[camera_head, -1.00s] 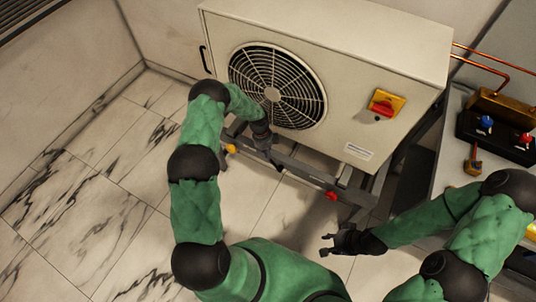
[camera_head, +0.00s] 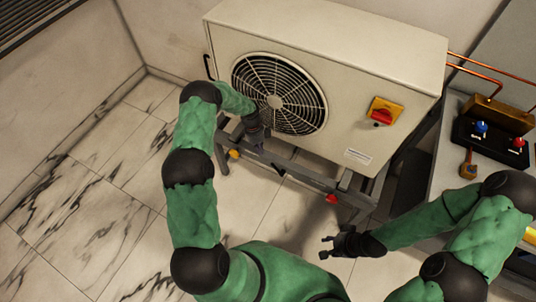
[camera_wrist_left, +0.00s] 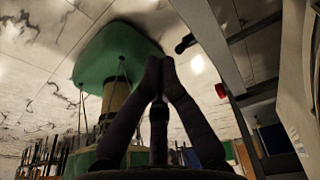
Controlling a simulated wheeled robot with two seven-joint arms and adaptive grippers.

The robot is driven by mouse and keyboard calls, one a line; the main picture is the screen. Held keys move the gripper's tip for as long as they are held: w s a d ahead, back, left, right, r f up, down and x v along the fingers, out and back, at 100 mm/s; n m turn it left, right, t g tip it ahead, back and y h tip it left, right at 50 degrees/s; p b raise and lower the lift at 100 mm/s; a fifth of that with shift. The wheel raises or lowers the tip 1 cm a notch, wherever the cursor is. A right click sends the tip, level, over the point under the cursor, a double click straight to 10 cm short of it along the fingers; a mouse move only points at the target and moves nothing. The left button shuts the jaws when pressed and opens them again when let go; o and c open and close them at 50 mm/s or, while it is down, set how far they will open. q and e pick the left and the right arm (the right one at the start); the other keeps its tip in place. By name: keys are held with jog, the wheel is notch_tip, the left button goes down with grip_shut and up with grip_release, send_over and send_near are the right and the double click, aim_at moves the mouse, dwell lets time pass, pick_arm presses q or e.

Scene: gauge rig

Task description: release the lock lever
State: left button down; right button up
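A short dark lever (camera_head: 279,168) sits on the grey rail (camera_head: 312,182) below the outdoor unit; it looks like the lock lever. In the left wrist view a black-ended lever (camera_wrist_left: 185,43) sticks out from the rail, just right of and beyond my fingertips. My left gripper (camera_head: 258,143) is in front of the rail below the fan grille, left of the lever. In the left wrist view its two fingers (camera_wrist_left: 160,62) meet at the tips, with nothing visible between them. My right gripper (camera_head: 326,246) is open and empty above the floor at lower right, away from the rail.
The outdoor unit (camera_head: 345,70) carries a red rotary switch on a yellow plate (camera_head: 381,113). A yellow knob (camera_head: 234,154) and a red knob (camera_head: 331,198) are on the frame. A bench with a gauge manifold (camera_head: 500,130) stands at right. The floor at left is clear.

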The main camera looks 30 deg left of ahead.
pick_arm(q)
jog(key=shift+w+a+r, duration=0.1)
jog(key=shift+a+r, duration=0.1)
jog(key=shift+a, duration=0.4)
jog(key=shift+a+r, duration=0.15)
jog(key=shift+a, duration=0.45)
jog(key=s+d+f+n+h, duration=0.1)
jog(key=s+d+n, duration=0.45)
jog(key=d, duration=0.25)
jog(key=s+d+f+n, duration=0.1)
jog(key=s+d+n, duration=0.45)
jog(key=d, duration=0.35)
jog(key=s+d+r+n, duration=0.2)
jog(key=s+d+n, duration=0.1)
jog(key=s+n, duration=0.3)
jog(key=s+d+r+n+t, duration=0.1)
jog(key=s+d+n, duration=0.3)
jog(key=s, duration=0.5)
jog(key=shift+r+n+h, duration=0.3)
jog(key=shift+r+n, duration=0.25)
jog(key=shift+n, duration=0.45)
jog(key=shift+d, duration=0.1)
